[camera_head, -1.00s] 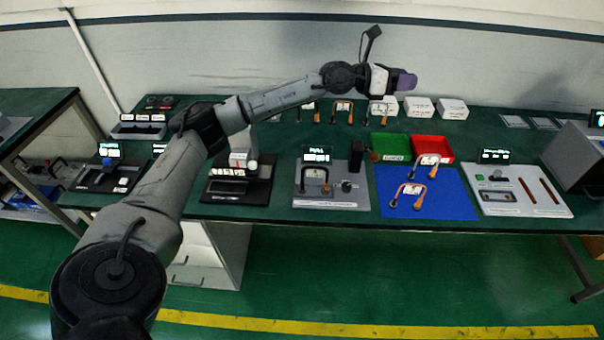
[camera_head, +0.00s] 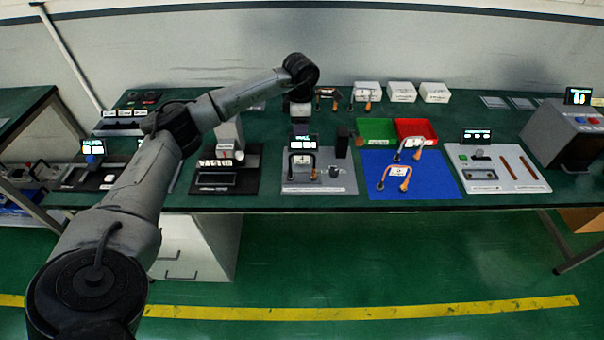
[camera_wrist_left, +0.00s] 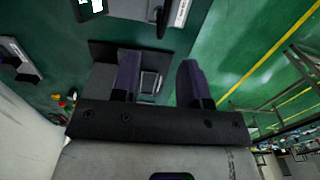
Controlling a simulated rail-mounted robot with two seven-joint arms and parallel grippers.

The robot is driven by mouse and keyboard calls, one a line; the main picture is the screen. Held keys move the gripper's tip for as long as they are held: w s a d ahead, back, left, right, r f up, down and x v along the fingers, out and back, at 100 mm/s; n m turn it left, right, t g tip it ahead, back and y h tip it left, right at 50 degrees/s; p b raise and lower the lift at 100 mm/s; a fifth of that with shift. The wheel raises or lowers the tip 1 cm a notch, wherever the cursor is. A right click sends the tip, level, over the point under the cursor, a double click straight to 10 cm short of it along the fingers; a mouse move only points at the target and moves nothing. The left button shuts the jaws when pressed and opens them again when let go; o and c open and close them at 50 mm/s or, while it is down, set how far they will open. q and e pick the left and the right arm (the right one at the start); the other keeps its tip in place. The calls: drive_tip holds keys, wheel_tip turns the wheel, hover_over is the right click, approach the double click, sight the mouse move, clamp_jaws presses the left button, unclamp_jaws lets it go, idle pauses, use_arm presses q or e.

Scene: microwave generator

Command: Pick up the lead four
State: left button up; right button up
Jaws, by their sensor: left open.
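Several U-shaped leads with white tags are in the head view; the tags are too small to read, so I cannot tell which is lead four. An orange lead (camera_head: 394,171) and a grey-and-orange lead (camera_head: 411,147) lie on the blue mat (camera_head: 437,181). Another lead (camera_head: 303,161) stands on a grey test plate (camera_head: 335,181). Two more, a left one (camera_head: 327,93) and a right one (camera_head: 362,94), are at the back. My left gripper (camera_wrist_left: 158,66) is open and empty, its purple fingers apart. In the head view it points down, partly hidden behind a small display.
White boxes (camera_head: 402,91) stand along the back. A green tray (camera_head: 376,129) and a red tray (camera_head: 416,126) sit behind the mat. Small displays (camera_head: 303,143) rise from the devices. A grey cabinet (camera_head: 560,125) is at the right end. Bare table lies around the trays.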

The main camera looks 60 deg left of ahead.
sight(301, 153)
use_arm(q)
wheel_tip(301, 153, down, 7)
drive_tip(key=shift+r, duration=0.15)
drive_tip(key=shift+s+d+f+b, duration=0.15)
drive_tip(key=shift+f+b, duration=0.1)
drive_tip(key=shift+f, duration=1.1)
drive_tip(key=shift+d+f+b, duration=0.15)
drive_tip(key=shift+f+b, duration=0.05)
drive_tip(key=shift+f, duration=1.15)
clamp_jaws()
